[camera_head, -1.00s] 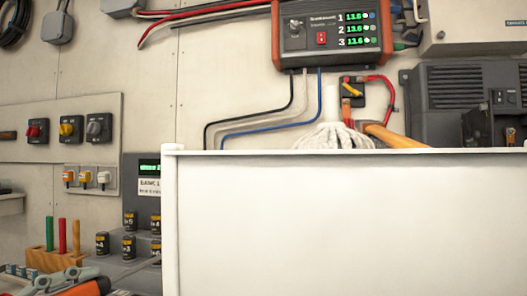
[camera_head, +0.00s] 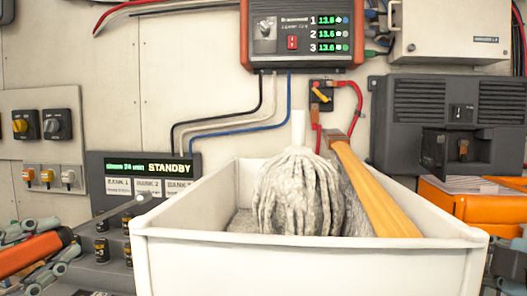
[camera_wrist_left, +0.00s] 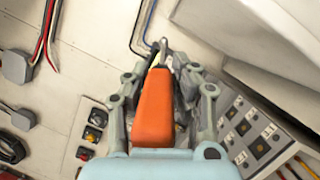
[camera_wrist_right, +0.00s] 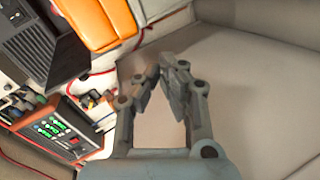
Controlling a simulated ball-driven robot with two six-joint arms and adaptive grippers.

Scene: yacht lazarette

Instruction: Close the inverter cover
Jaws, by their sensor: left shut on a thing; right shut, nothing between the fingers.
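The inverter appears to be the dark grey vented unit (camera_head: 412,128) on the wall at right in the head view. A recess in its lower front is open, with its cover (camera_head: 459,146) seeming to stand out from the front; the exact pose is hard to tell. The unit also shows at the upper left of the right wrist view (camera_wrist_right: 50,42). My left gripper (camera_head: 45,246) is shut on an orange-handled tool (camera_wrist_left: 156,105), left of the bin. My right gripper (camera_wrist_right: 160,72) is shut and empty, with the unit beyond it to the left; I cannot make it out clearly in the head view.
A white bin (camera_head: 310,262) with a mop head (camera_head: 297,192) and a wooden handle (camera_head: 375,192) fills the front middle. An orange case (camera_head: 460,206) sits below the inverter. A grey panel reading STANDBY (camera_head: 168,166) and a charger (camera_head: 302,35) are behind.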

